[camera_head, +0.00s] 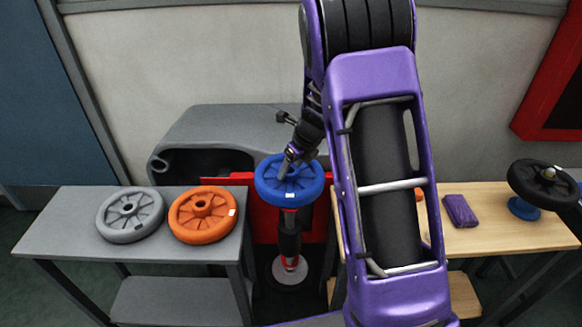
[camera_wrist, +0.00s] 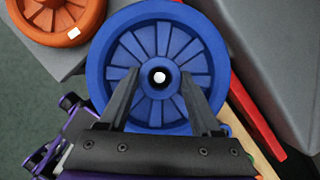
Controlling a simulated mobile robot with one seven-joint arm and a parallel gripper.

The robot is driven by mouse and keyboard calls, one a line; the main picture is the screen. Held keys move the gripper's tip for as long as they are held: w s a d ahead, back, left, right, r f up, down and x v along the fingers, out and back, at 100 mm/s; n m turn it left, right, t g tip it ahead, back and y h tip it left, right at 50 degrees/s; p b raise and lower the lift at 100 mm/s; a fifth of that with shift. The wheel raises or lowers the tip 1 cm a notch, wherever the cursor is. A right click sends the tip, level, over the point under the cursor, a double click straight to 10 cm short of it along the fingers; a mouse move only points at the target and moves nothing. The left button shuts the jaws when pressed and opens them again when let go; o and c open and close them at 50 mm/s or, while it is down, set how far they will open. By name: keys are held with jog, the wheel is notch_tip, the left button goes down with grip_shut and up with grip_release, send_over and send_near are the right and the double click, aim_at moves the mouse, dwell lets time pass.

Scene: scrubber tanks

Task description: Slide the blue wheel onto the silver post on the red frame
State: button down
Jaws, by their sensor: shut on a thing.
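The blue wheel (camera_head: 275,192) lies roughly flat in front of the red frame (camera_head: 262,222) in the head view. It also fills the middle of the wrist view (camera_wrist: 110,62). My gripper (camera_head: 288,172) reaches down to the wheel's centre. In the wrist view its two dark fingers (camera_wrist: 158,82) are shut on the hub. A bright round spot (camera_wrist: 159,77) shows in the hub's bore; I cannot tell whether it is the silver post's end. No other part of the post can be made out, and the wheel covers what is directly beneath it.
A grey wheel (camera_head: 130,214) and an orange wheel (camera_head: 202,231) lie on the grey table (camera_head: 60,225) at left. A grey housing (camera_head: 235,130) stands behind the frame.

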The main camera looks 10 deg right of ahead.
aim_at(291, 180)
jog(key=shift+f+b, duration=0.7)
jog(key=shift+f, duration=0.35)
dwell(0.6)
jog(key=shift+f+p, duration=0.65)
jog(key=shift+f, duration=0.4)
dwell(3.6)
jog(key=shift+c, duration=1)
grip_release()
jog(key=shift+o, duration=1)
jog(key=shift+f, duration=0.1)
jog(key=shift+r+p, duration=0.85)
jog(key=shift+p, duration=0.05)
